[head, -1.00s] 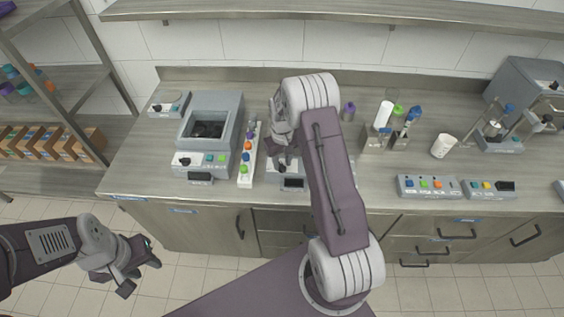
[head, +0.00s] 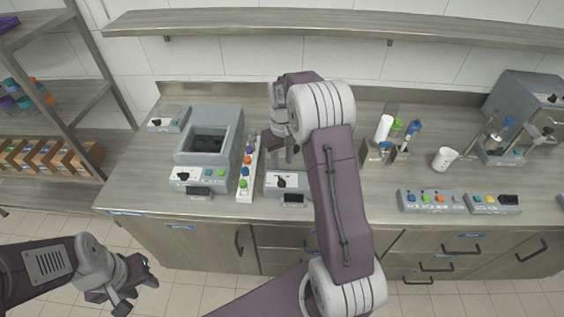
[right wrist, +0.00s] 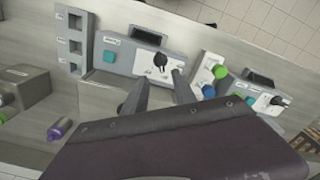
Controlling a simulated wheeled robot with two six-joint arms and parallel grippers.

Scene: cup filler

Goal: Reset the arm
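My right arm reaches up the middle of the head view over the counter (head: 400,180). Its gripper (head: 282,152) hangs above a grey device with a black knob (head: 268,185), partly behind the arm. In the right wrist view its two fingers (right wrist: 161,80) are apart with nothing between them, in front of the device's white knob panel (right wrist: 148,66). My left gripper (head: 142,284) is low at the left, in front of the counter over the floor. Its fingers look apart and empty.
A grey machine with an open well (head: 208,145) and a strip of coloured caps (head: 248,175) stand left of the right gripper. A white cup (head: 445,158), button boxes (head: 430,200) and a coffee-type machine (head: 525,110) are at right. A shelf (head: 340,25) hangs above.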

